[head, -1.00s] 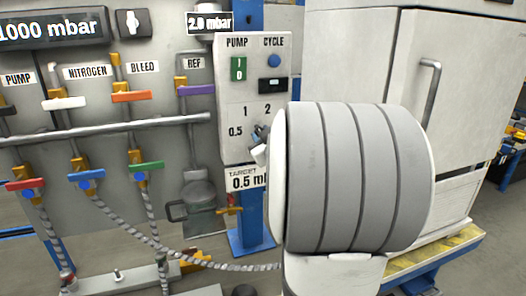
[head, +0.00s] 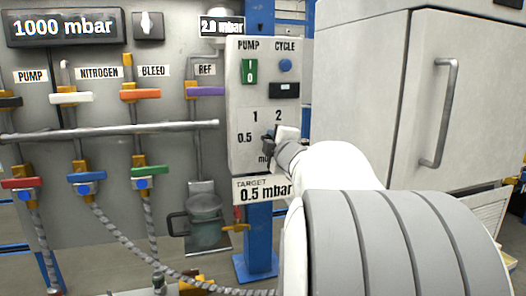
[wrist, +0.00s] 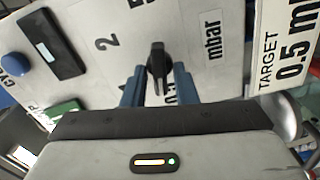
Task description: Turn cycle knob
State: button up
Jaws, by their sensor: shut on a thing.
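The dark cycle knob (wrist: 158,62) sits on the pale pump and cycle panel (head: 238,155), among the printed 0.5, 1, 2 and mbar marks. In the wrist view my gripper (wrist: 159,74) has its two blue fingers on either side of the knob, shut on it. The knob's tip points toward the top of that picture. In the head view my gripper (head: 275,140) reaches the panel from the right and largely hides the knob. Part of the scale is hidden behind the fingers.
A blue button (head: 285,65), a dark display (head: 284,90) and a green pump switch (head: 249,71) are above the knob. The target sign (head: 262,190) reads 0.5 mbar, just below. Coloured valve handles are at left, a white cabinet (head: 385,100) at right.

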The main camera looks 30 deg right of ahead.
jog(key=shift+f+n+b, duration=0.15)
jog(key=shift+n+b, duration=0.5)
jog(key=shift+n, duration=0.45)
jog(key=o, duration=0.7)
jog(key=p+v, duration=0.1)
jog(key=v, duration=0.7)
